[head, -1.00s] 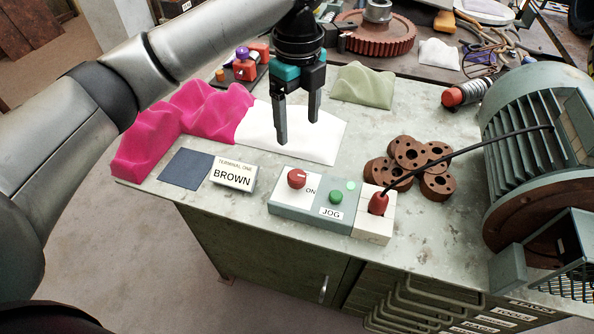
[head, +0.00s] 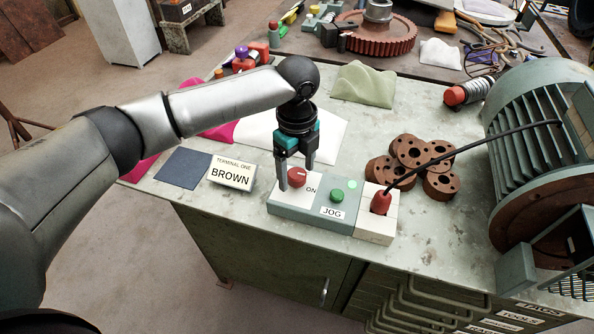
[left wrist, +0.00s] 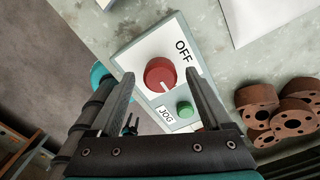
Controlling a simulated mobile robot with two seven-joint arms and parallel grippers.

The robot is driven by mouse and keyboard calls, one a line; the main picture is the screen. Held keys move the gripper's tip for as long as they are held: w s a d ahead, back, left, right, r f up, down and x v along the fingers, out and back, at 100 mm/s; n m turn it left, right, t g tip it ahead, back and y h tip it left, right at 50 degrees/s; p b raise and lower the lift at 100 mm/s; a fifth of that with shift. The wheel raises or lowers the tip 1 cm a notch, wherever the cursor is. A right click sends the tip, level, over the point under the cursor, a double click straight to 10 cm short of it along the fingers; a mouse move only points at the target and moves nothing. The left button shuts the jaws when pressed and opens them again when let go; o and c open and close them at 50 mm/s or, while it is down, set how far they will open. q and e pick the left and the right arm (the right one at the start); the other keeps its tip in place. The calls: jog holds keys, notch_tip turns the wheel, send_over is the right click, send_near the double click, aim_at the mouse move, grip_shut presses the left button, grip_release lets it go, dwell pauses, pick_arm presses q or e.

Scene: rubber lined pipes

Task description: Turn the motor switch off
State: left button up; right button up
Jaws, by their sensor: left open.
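The red motor switch knob (head: 297,177) sits on the white plate of a grey-green control box (head: 316,215). An ON label shows right of it in the head view. The left wrist view shows the knob (left wrist: 160,74) with a white pointer mark facing down, away from the OFF label (left wrist: 183,50). My left gripper (head: 296,176) is open, pointing down at the knob. In the left wrist view its fingers (left wrist: 160,76) stand on either side of the knob with gaps.
A green JOG button (head: 337,195) is just right of the knob. A red plug (head: 380,202) with a black cable runs to the motor (head: 545,140). Brown rings (head: 412,165) lie behind right. A BROWN sign block (head: 232,173) stands left.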

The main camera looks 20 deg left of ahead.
pick_arm(q)
jog(key=shift+f, duration=0.15)
jog(key=shift+c, duration=0.3)
grip_shut()
dwell(0.3)
